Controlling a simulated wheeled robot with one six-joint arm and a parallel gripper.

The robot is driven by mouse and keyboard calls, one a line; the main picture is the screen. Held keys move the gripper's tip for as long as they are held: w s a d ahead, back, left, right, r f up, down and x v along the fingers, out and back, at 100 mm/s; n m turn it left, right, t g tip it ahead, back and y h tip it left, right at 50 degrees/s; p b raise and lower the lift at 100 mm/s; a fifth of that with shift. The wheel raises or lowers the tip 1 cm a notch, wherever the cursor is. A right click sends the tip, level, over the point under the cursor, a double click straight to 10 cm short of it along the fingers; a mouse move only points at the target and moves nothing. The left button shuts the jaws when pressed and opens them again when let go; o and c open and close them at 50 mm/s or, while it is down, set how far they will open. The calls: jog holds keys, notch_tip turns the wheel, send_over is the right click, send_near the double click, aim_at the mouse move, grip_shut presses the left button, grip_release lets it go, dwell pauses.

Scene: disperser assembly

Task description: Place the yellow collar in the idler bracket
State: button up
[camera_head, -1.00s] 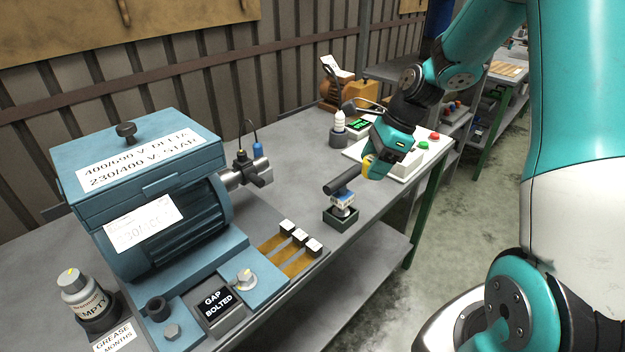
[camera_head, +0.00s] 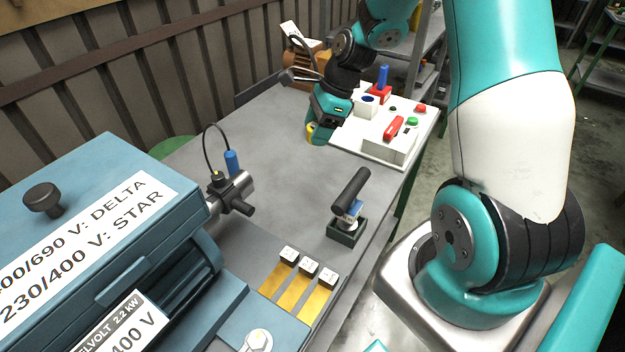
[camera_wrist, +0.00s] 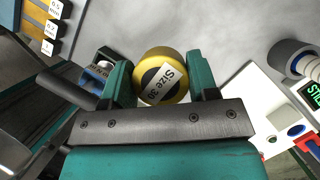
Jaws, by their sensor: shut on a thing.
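The yellow collar (camera_wrist: 152,92) is a short ring with a dark core and a "Size 30" label, seen between the teal fingers in the wrist view. My gripper (camera_wrist: 160,75) is shut on it. In the head view the yellow collar (camera_head: 310,132) shows at the end of my gripper (camera_head: 318,137), above the grey bench left of the white control panel. I cannot pick out the idler bracket for certain. A steel shaft end with a black fitting (camera_head: 237,203) sticks out from the blue motor.
The blue motor (camera_head: 150,165) fills the lower left. A black-handled tool in a green holder (camera_head: 346,231) stands near the bench's front edge. The white panel (camera_head: 352,143) with buttons lies right of my gripper. Small labelled blocks (camera_head: 308,266) sit in front. Mid-bench is clear.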

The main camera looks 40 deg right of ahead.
aim_at(311, 191)
notch_tip(311, 191, down, 16)
jog(key=shift+f+p, duration=0.2)
jog(key=shift+p, duration=0.7)
jog(key=shift+f, duration=0.15)
jog(key=o, duration=1.2)
jog(key=shift+c, duration=0.2)
